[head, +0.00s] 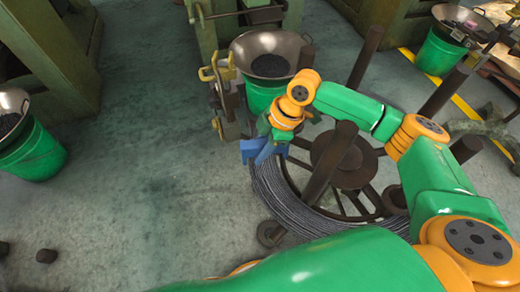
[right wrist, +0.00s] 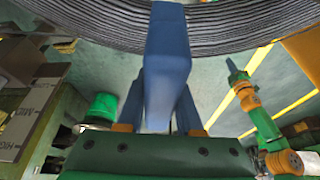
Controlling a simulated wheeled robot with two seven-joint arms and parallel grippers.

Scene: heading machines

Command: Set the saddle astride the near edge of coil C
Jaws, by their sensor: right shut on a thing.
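The blue saddle (head: 263,150) is held by my right gripper (head: 272,138) at the left rim of a large ring of dark wire, coil (head: 272,192); no letter on it is readable. In the right wrist view the saddle (right wrist: 166,65) stands out between the two blue fingers, and my right gripper (right wrist: 166,112) is shut on it. The coil (right wrist: 240,25) crosses the top of that view, with the saddle's far end in front of it. I cannot tell whether they touch. My left gripper (right wrist: 234,68) shows small in the right wrist view; its opening is unclear.
A dark spoked reel (head: 335,165) with upright posts stands inside the coil. A green bucket with a metal bowl (head: 268,62) stands just behind, beside a green machine (head: 207,35). Another bucket (head: 35,155) is at left. The floor (head: 150,180) between is clear.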

